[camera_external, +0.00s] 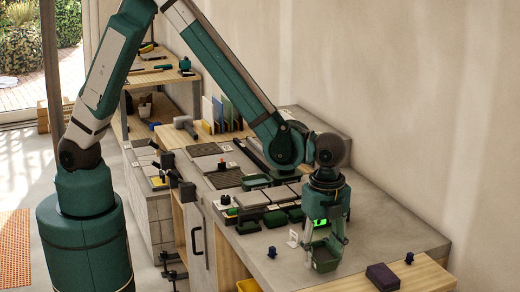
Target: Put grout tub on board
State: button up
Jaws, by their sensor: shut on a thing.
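My gripper (324,246) points down over the right part of the grey worktop. It is shut on a small dark green tub (325,262), which sits between its fingers and looks like the grout tub. The tub appears upright; I cannot tell whether its base touches the worktop. A pale wooden board (428,275) shows at the front right edge, to the right of the tub.
A dark purple block (382,277) and a small dark blue knobbed piece (409,258) stand right of my gripper. Another blue piece (272,252) stands left. Several green trays (275,218) and grey tiles sit behind. The grey worktop (385,225) is clear at right.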

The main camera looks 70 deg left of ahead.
jog(key=shift+f, duration=1.85)
jog(key=shift+f, duration=0.15)
jog(key=o, duration=1.1)
jog(key=shift+r, duration=6.15)
jog(key=shift+a, duration=0.1)
